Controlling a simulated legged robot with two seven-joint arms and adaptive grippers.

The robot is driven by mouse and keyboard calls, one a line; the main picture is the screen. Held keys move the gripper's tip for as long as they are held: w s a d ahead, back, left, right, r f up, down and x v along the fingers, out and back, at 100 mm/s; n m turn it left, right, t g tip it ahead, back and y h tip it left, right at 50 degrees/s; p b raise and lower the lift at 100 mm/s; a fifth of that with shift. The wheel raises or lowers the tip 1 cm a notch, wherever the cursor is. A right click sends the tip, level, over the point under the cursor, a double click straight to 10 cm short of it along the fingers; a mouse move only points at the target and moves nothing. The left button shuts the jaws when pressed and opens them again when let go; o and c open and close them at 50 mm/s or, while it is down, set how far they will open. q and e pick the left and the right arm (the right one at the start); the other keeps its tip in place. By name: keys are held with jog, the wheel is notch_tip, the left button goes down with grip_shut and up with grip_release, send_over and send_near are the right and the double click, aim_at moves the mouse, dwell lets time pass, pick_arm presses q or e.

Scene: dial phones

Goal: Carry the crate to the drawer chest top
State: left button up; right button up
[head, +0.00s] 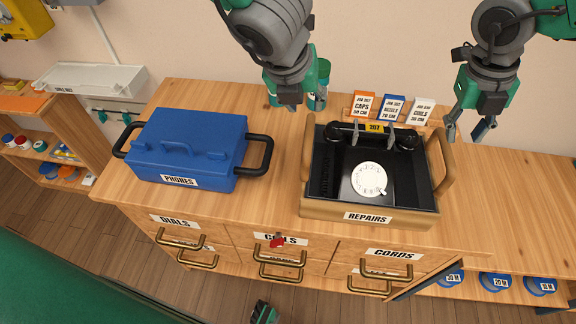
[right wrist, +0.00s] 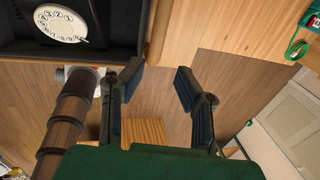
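A blue crate (head: 190,150) labelled PHONES, with a closed lid and black side handles, sits on the left of the wooden drawer chest top (head: 280,215). To its right on the same top is a wooden-rimmed tray labelled REPAIRS (head: 330,213), holding a black dial phone (head: 340,180). My left gripper (head: 292,104) hangs above the back edge, between crate and tray; its finger gap is unclear. My right gripper (head: 468,130) is open and empty, right of the tray and apart from it. Its spread fingers show in the right wrist view (right wrist: 155,85), beside the tray's corner.
Small job cards (head: 392,107) stand in a holder behind the tray. The chest top is clear between crate and tray. Blue spools (head: 495,282) sit on the lower right shelf.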

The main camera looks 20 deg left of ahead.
pick_arm(q)
jog(key=shift+d, duration=0.35)
jog(key=shift+a, duration=0.55)
pick_arm(e)
jog(key=shift+a+r, duration=0.2)
jog(key=shift+r, duration=0.4)
jog(key=shift+a+r, duration=0.15)
jog(key=shift+r, duration=0.45)
pick_arm(q)
jog(key=shift+d, duration=0.1)
pick_arm(e)
jog(key=shift+d, duration=0.1)
